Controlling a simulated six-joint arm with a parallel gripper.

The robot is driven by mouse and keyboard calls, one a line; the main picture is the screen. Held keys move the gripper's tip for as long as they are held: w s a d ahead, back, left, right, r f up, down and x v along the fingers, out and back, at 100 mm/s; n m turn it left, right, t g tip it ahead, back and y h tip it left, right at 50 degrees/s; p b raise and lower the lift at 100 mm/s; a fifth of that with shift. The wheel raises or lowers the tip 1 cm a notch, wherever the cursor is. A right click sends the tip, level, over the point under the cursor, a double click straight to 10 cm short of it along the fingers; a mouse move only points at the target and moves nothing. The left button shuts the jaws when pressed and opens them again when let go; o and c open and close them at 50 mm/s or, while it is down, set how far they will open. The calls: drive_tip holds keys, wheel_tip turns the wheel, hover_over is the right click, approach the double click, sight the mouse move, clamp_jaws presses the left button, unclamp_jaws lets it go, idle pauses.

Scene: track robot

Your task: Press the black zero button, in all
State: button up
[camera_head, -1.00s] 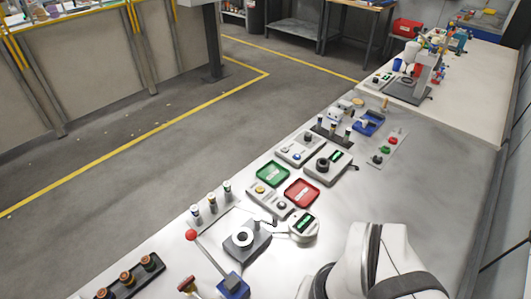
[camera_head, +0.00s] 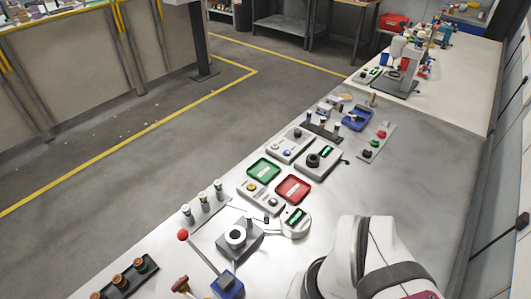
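No button can be read as marked zero at this size. A dial gauge (camera_head: 296,222) with a dark green display lies on the bench, beside a grey block with a ring (camera_head: 236,237). Farther back, a white device (camera_head: 318,158) has a round black part and a small green display. A grey strip (camera_head: 376,142) to its right carries red, green and black round buttons; the black one (camera_head: 367,154) is at its near end. My gripper is not in view; only white links of my arm show at the bottom right.
The metal bench (camera_head: 400,190) is clear on its right side. A green tray (camera_head: 263,170) and a red tray (camera_head: 293,188) lie mid-bench. A red-knobbed lever on a blue base (camera_head: 228,286) and a dark rack of capped pieces (camera_head: 130,277) stand at the near left.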

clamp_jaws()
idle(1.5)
